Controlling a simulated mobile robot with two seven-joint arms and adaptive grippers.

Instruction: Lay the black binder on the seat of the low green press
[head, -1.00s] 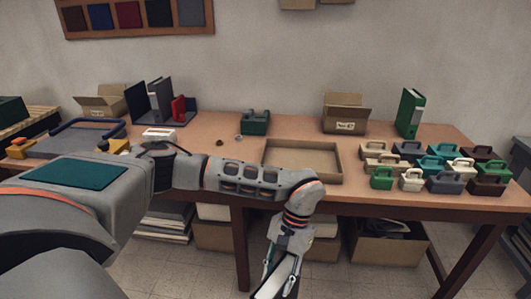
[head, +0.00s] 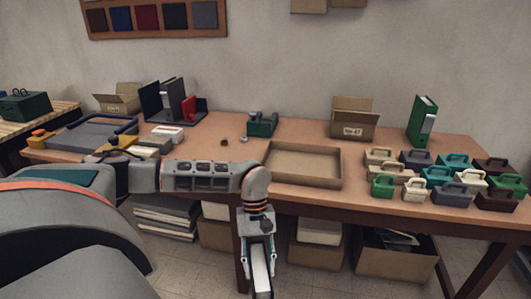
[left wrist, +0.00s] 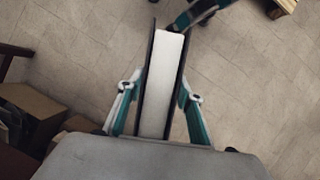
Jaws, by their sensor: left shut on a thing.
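My left gripper (head: 258,258) is shut on the black binder (head: 262,283). It hangs low in front of the long table, over the floor. In the left wrist view the binder (left wrist: 148,75) stands edge-on between the two teal-padded fingers (left wrist: 160,105), its white pages showing between dark covers. A dark green box-like thing with black parts on top (head: 25,105) stands on the slatted wooden bench at the far left; it looks like the low green press, and its seat cannot be made out. My right gripper does not show clearly in any view.
The long table (head: 225,150) holds an empty shallow tray (head: 303,165), a green dispenser-like thing (head: 262,124), a green binder (head: 422,120) and several small handled blocks (head: 440,178). Open cartons (head: 395,258) stand under it. The floor below the gripper is bare.

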